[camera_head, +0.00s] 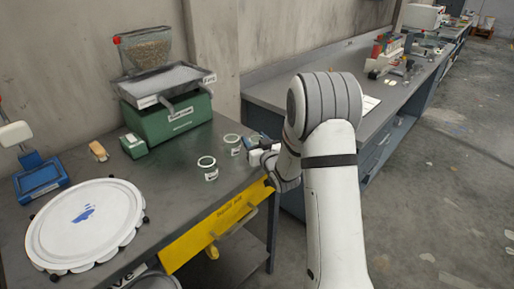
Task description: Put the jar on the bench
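A small glass jar (208,169) with a pale label and a round rim stands upright on the dark grey bench (185,205) at the left. A second similar jar (232,145) stands just behind it to the right. My gripper (257,152) is low over the right end of this bench, to the right of the second jar. My white arm hides much of it, and its fingers are too small and covered to read. A small bluish thing shows just behind the gripper; I cannot tell what it is or whether it is held.
A green mill-like machine (166,122) with a hopper stands behind the jars. Another grey bench (275,92) extends rightward, beside open floor.

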